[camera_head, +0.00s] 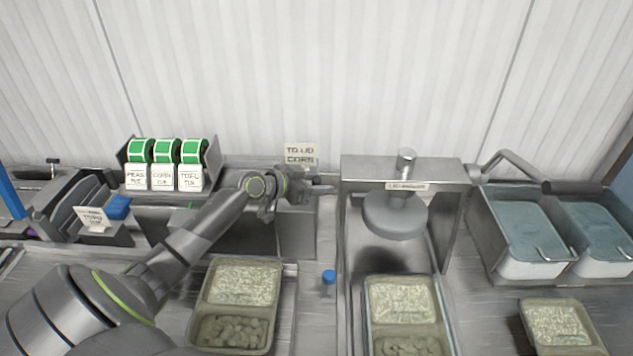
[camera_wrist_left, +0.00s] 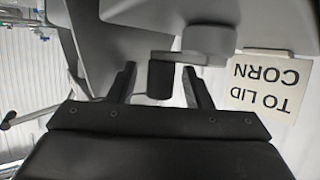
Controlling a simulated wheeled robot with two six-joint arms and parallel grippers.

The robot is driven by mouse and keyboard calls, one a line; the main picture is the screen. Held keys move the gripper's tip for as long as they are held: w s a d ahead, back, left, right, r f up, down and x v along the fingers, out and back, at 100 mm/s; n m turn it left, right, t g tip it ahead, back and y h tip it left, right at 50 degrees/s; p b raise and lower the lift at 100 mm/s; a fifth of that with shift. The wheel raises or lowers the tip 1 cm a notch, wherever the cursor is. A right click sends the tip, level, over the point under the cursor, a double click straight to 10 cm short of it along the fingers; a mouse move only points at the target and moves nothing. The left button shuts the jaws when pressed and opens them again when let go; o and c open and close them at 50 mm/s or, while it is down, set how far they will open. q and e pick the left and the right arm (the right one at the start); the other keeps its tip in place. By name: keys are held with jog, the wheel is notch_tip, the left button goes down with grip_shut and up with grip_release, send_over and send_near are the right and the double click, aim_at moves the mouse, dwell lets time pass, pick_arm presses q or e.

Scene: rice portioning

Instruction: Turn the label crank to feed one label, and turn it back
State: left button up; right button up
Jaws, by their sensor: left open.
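The label crank shows in the left wrist view as a black knob (camera_wrist_left: 160,80) on a short grey crank arm (camera_wrist_left: 188,57). In the head view the crank is mostly hidden behind my left gripper (camera_head: 296,189) and cannot be made out clearly. In the wrist view my left gripper (camera_wrist_left: 160,97) is open, with one finger on each side of the knob. A gap shows between the knob and each finger. A sign reading "TO LID CORN" (camera_head: 300,154) stands just behind the gripper; it also shows in the wrist view (camera_wrist_left: 268,83). My right gripper is not in view.
Green label rolls (camera_head: 166,151) sit in a rack at the back left. A press with a round plate (camera_head: 395,218) stands right of my gripper. Filled trays (camera_head: 232,315) stand in front, and grey-lidded tubs (camera_head: 527,240) at right. A blue-topped peg (camera_head: 328,277) stands between trays.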

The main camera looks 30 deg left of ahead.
pick_arm(q)
grip_shut()
jog(key=c, duration=1)
grip_release()
jog(key=shift+w+a+n+y+p, duration=0.15)
jog(key=shift+w+n+y+p, duration=0.05)
jog(key=shift+n+y+p, duration=0.45)
jog(key=c, duration=1)
grip_release()
jog(key=shift+w+a+f+n+t+y, duration=0.1)
jog(key=shift+w+a+n+t+y, duration=0.15)
jog(key=shift+n+y, duration=0.55)
jog(key=shift+w+a+n+t+y, duration=0.15)
jog(key=shift+a+n+y, duration=0.15)
jog(key=shift+n+y, duration=0.4)
jog(key=c, duration=1)
grip_release()
jog(key=shift+y, duration=0.45)
jog(key=c, duration=1)
grip_release()
jog(key=shift+a, duration=0.1)
grip_release()
